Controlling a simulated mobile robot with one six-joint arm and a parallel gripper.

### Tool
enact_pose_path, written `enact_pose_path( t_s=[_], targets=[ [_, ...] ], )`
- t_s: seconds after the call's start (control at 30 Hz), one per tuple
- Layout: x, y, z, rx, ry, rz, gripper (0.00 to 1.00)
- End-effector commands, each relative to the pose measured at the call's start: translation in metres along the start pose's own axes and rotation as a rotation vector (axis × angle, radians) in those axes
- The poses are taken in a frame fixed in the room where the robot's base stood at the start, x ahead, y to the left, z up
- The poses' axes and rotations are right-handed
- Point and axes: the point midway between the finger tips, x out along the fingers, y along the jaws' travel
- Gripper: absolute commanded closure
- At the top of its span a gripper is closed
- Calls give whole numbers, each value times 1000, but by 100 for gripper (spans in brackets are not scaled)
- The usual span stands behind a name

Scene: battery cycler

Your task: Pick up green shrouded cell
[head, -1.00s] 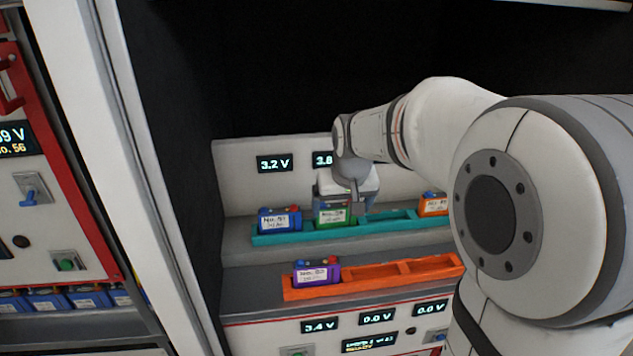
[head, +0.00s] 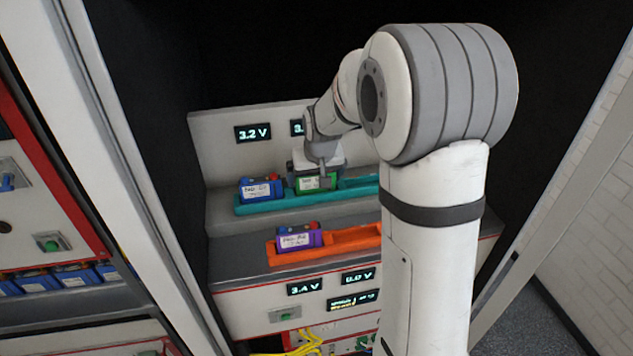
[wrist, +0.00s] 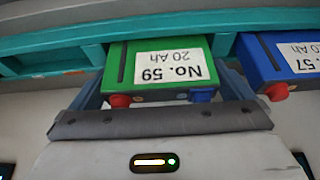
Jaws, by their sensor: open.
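The green shrouded cell (head: 316,184), labelled No. 59, sits in the teal tray (head: 262,207) on the upper shelf. In the wrist view the green cell (wrist: 124,68) lies between the fingers of my gripper (wrist: 163,88), one finger along each side. The jaws are open around it. Its red and blue terminals face the palm of the gripper. In the head view my gripper (head: 320,164) is over the top of the cell, and its fingers are partly hidden.
A blue cell (head: 261,188) stands close beside the green one in the same tray. It also shows in the wrist view (wrist: 281,65). A purple cell (head: 299,238) stands in the orange tray (head: 351,239) below. Cabinet walls enclose both sides.

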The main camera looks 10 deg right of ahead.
Motion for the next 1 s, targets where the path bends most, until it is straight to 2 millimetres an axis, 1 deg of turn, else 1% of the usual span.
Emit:
enact_pose_path(
  t_s=[0.07,0.1,0.6,0.87,0.97,1.0],
  targets=[
    [0,0,0,0,0,0,0],
    [0,0,0,0,0,0,2],
    [0,1,0,1,0,1,43],
    [-3,1,-2,2,3,1,43],
    [-12,1,-6,2,5,1,43],
    [-18,1,-9,2,8,1,43]
  ],
)
